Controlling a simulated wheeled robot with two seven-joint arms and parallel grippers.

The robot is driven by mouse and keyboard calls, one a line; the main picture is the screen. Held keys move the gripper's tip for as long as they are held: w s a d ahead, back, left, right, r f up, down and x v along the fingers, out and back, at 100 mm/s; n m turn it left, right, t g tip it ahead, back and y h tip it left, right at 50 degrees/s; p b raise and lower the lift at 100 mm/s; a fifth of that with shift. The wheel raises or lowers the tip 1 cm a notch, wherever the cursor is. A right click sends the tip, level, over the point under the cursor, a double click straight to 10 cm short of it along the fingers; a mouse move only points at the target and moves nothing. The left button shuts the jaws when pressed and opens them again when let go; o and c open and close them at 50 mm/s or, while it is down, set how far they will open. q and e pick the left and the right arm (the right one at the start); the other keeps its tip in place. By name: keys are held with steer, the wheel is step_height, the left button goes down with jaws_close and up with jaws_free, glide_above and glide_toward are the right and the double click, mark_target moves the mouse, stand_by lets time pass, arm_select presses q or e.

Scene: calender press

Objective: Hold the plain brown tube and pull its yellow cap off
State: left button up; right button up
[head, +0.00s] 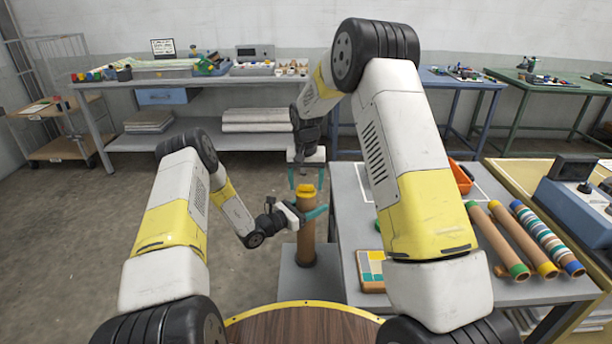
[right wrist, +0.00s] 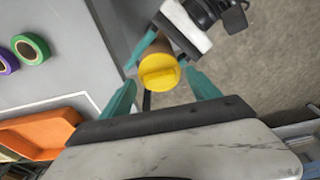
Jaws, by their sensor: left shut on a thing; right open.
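The plain brown tube (head: 307,240) stands upright in the head view, with its yellow cap (head: 306,189) on its top end. My left gripper (head: 308,213) is shut around the tube's upper part, below the cap. My right gripper (head: 306,184) is open and points down from above, one finger on each side of the cap. In the right wrist view the cap (right wrist: 158,72) lies between and just beyond the teal fingertips, with a gap to the right finger. Whether the left one touches it I cannot tell.
A grey table (head: 345,215) stands to the right. It carries brown tubes (head: 497,240), a striped tube (head: 548,238), a patterned box (head: 371,270) and an orange bin (head: 461,177). A green ring (right wrist: 31,48) shows in the right wrist view. Floor on the left is clear.

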mark_target(306, 186)
steer(key=shift+f, duration=0.1)
steer(key=c, duration=1.3)
steer(key=shift+r, duration=2.25)
arm_select(q)
steer(key=o, duration=1.3)
steer(key=shift+o, duration=0.2)
steer(key=shift+a, duration=0.1)
